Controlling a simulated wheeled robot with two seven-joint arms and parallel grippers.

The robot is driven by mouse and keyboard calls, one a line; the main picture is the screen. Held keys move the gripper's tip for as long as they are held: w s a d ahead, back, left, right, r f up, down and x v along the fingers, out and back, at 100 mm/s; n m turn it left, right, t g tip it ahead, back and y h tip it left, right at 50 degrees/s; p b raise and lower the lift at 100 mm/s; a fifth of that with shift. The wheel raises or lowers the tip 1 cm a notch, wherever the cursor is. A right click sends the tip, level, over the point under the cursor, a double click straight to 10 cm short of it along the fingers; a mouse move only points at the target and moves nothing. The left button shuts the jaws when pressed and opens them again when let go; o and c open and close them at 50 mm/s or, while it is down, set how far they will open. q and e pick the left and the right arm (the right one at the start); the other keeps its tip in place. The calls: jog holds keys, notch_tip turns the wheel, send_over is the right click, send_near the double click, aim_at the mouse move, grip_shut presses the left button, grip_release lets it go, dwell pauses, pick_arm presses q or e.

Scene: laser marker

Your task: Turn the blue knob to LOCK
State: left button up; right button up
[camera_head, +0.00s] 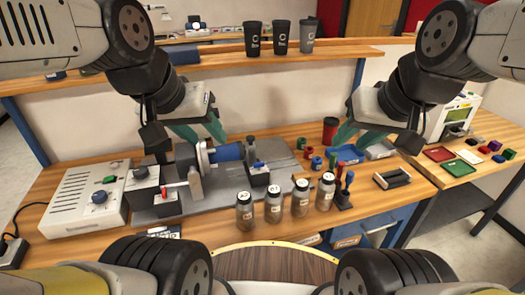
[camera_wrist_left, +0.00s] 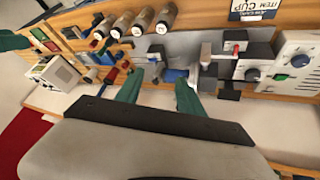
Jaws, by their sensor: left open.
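Several blue-topped knobs show in the head view, and no LOCK label is readable. One blue knob (camera_head: 258,166) sits on a black block right of the blue cylinder (camera_head: 227,152). Another knob (camera_head: 140,172) sits on the black block left of the cylinder. A third blue knob (camera_head: 99,197) is on the white control box (camera_head: 72,201). My left gripper (camera_head: 211,141) is open and empty, above and behind the cylinder. Its spread green fingers (camera_wrist_left: 160,78) also show in the left wrist view. My right gripper (camera_head: 350,142) is open over the blue tray.
Several bottles (camera_head: 273,205) stand in front of the grey fixture plate (camera_head: 215,198). A red-handled lever (camera_head: 176,187) rises near the left block. Stamps (camera_head: 346,188) and small coloured parts stand to the right. Cups (camera_head: 281,37) stand on the shelf behind.

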pick_arm(q)
jog(key=shift+w, duration=0.25)
jog(key=shift+c, duration=0.7)
jog(key=m+g+y, duration=0.2)
jog(key=m+g, duration=0.4)
jog(key=m, duration=0.7)
send_over(263, 162)
jog(key=f, duration=1.6)
jog(key=shift+s+a, duration=0.2)
jog(key=shift+a, duration=0.05)
jog(key=shift+w+d+f, duration=0.15)
jog(key=shift+f, duration=0.55)
notch_tip(263, 162, down, 7)
jog(key=shift+f, duration=0.1)
grip_shut()
